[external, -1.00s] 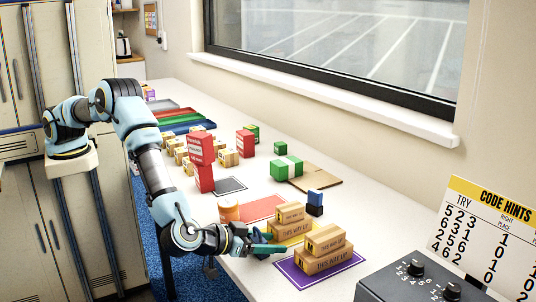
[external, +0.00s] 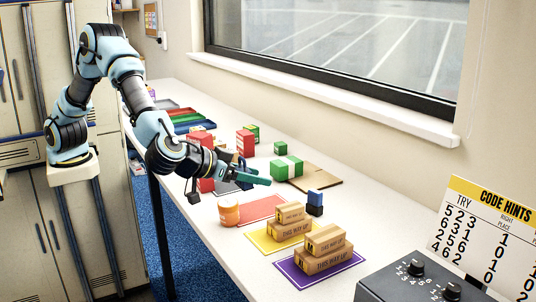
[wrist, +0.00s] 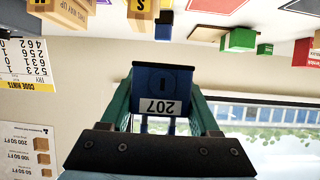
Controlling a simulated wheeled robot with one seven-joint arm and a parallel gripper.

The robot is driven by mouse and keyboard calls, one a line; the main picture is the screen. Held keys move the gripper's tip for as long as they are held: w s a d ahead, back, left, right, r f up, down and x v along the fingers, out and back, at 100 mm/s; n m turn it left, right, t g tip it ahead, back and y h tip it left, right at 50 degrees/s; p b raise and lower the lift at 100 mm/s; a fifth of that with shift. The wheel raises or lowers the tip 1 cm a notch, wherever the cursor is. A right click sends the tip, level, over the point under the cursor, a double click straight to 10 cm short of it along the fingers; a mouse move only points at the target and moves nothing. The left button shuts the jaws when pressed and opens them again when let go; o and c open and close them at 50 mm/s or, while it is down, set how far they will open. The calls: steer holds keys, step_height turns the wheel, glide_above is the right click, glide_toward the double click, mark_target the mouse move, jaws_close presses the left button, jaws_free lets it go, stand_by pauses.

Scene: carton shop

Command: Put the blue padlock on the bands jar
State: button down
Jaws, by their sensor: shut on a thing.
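My gripper (external: 258,177) is raised over the counter, its teal fingers pointing right. In the wrist view my gripper (wrist: 162,88) is shut on a blue padlock (wrist: 158,80) with a white tag reading 207. The padlock sits between the two fingers and cannot be clearly made out in the external view. An orange jar with a pale band (external: 229,212), which looks like the bands jar, stands upright on the counter, below and a little left of the fingertips. Nothing is seen on its top. The jar is not recognisable in the wrist view.
Cardboard boxes stand stacked on a yellow mat (external: 259,243) and a purple mat (external: 299,283). A small blue and dark block (external: 315,203) stands beyond them. Red boxes (external: 245,143) and a green box (external: 286,168) are farther back. A grey dial box (external: 405,285) is front right.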

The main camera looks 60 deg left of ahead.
steer(key=a+r, duration=0.2)
steer(key=a, duration=0.6)
steer(key=shift+g, duration=0.4)
steer(key=f, duration=1)
steer(key=shift+s+a, duration=0.15)
steer(key=shift+s, duration=0.05)
steer(key=shift+c, duration=0.6)
jaws_free()
steer(key=shift+f, duration=0.15)
steer(key=shift+s+r, duration=0.1)
steer(key=shift+r, duration=0.1)
steer(key=b+v, duration=0.1)
steer(key=v, duration=1)
steer(key=shift+s, duration=0.4)
